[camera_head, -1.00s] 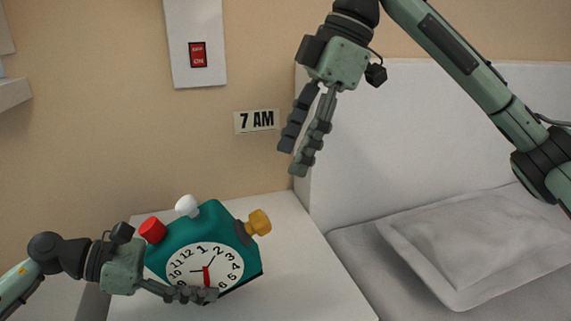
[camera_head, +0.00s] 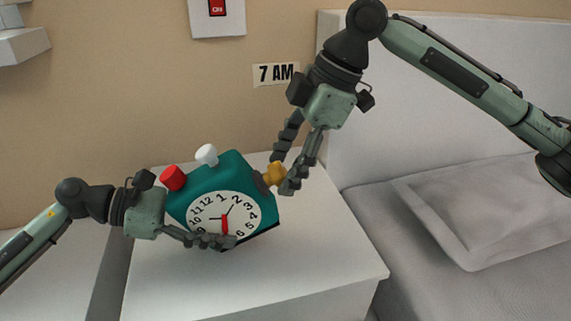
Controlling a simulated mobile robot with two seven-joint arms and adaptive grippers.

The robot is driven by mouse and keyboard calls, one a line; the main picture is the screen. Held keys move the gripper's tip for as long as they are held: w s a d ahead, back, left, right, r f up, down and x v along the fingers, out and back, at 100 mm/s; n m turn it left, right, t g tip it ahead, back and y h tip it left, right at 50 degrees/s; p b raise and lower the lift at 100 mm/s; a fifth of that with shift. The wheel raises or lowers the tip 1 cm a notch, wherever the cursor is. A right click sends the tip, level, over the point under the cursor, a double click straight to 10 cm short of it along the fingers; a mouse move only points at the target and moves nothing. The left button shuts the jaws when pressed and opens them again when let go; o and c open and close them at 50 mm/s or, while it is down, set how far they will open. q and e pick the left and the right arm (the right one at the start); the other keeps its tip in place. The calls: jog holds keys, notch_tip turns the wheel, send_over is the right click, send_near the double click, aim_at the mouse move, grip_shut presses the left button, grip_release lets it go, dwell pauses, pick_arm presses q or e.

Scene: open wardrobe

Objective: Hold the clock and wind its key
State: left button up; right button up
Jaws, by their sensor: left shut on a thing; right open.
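The teal clock (camera_head: 207,183) is tilted over the white nightstand, with a white dial, black hands and a red hand. A red knob (camera_head: 173,178) and a white knob (camera_head: 207,154) are on its top. The yellow key (camera_head: 274,174) sticks out of its right side. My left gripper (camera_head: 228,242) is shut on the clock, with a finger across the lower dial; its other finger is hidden. My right gripper (camera_head: 281,177) is open and points down, its fingers on either side of the key. I cannot tell whether they touch it.
The white nightstand top (camera_head: 320,262) is clear at the front. A bed with a grey pillow (camera_head: 480,205) and a white headboard (camera_head: 420,110) is at the right. A "7 AM" sign (camera_head: 276,74) and a red switch (camera_head: 217,7) are on the wall.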

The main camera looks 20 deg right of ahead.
jog(key=shift+f, duration=0.1)
jog(key=shift+c, duration=0.5)
jog(key=c, duration=1.1)
jog(key=shift+o, duration=0.2)
jog(key=shift+a, duration=0.1)
jog(key=m+g, duration=0.3)
jog(key=shift+w+m+y, duration=0.25)
jog(key=shift+m+y, duration=0.15)
jog(key=m+g+y, duration=0.1)
jog(key=m+g, duration=0.3)
jog(key=shift+w+f+m+y, duration=0.1)
jog(key=shift+w+m+y, duration=0.1)
jog(key=shift+m+y, duration=0.15)
jog(key=shift+y, duration=0.25)
jog(key=o, duration=1.2)
jog(key=shift+c, duration=0.2)
